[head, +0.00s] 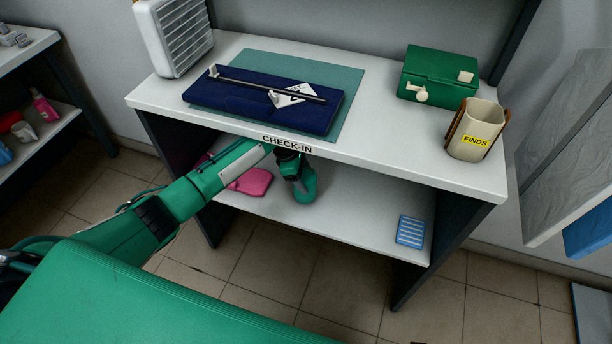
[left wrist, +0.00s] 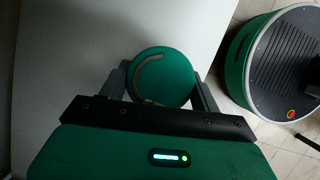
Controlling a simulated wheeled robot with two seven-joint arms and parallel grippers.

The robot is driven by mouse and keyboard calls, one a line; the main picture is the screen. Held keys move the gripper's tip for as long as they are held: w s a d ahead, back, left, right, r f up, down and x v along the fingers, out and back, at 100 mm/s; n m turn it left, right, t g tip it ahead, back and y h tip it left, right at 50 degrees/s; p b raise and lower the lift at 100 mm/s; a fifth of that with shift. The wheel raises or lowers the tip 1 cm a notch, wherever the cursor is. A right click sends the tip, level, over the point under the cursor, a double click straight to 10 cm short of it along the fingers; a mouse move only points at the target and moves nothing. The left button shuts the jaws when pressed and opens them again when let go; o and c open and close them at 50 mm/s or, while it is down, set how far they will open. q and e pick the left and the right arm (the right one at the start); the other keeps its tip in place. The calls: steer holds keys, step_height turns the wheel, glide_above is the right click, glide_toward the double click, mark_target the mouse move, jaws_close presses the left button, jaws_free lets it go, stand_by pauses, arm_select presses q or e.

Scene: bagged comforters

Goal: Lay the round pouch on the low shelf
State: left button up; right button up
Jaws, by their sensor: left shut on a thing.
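The round pouch (left wrist: 172,72) is green with a grey-brown curved strip on its face, seen in the left wrist view. My left gripper (left wrist: 158,82) is shut on it, one grey finger on each side. In the head view my left arm reaches under the CHECK-IN counter, and the left gripper (head: 298,178) is over the low shelf (head: 345,215). Whether the pouch touches the shelf I cannot tell. My right gripper is in neither view.
A pink folded item (head: 252,182) lies on the low shelf left of my gripper. A blue slatted piece (head: 410,231) lies near its right end; the shelf between is clear.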

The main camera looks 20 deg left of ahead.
arm_select(q)
steer(key=shift+w+f, duration=0.2)
steer(key=shift+w, duration=0.3)
steer(key=shift+w+f, duration=0.2)
steer(key=shift+w, duration=0.3)
steer(key=shift+f, duration=0.35)
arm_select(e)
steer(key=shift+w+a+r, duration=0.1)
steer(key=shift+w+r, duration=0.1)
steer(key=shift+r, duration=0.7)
arm_select(q)
steer(key=o, duration=0.6)
steer(key=shift+f, duration=0.15)
steer(key=o, duration=0.4)
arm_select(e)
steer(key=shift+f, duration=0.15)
arm_select(q)
steer(key=shift+o, duration=0.2)
